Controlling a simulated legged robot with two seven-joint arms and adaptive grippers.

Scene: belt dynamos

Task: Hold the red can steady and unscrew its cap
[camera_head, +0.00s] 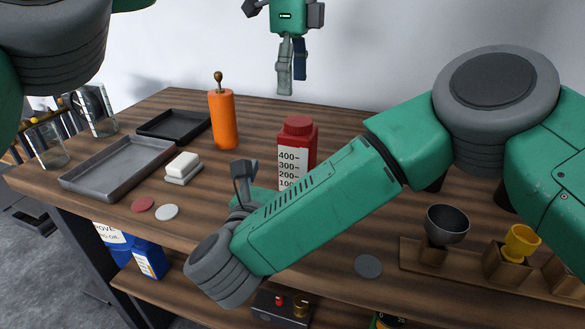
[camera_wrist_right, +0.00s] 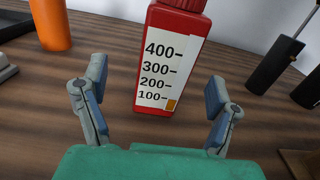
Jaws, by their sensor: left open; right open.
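The red can (camera_head: 308,139) stands upright on the wooden table with its red cap (camera_head: 298,122) on top. Its white label carries black volume marks. My right arm hides its lower part in the head view. In the right wrist view the can (camera_wrist_right: 187,30) stands ahead, between the lines of the two fingers, with table showing on both sides; its cap is mostly cut off. My right gripper (camera_wrist_right: 157,90) is open and empty, low in front of the can. My left gripper (camera_head: 291,75) hangs open and empty, fingers down, high above the table, with the can lower in the picture.
An orange bottle (camera_head: 223,120) stands left of the can. A grey tray (camera_head: 120,168), a black tray (camera_head: 175,125), a white block (camera_head: 183,165) and flat discs (camera_head: 167,212) lie farther left. Cups (camera_head: 447,224) on a wooden rack (camera_head: 410,250) stand at the right.

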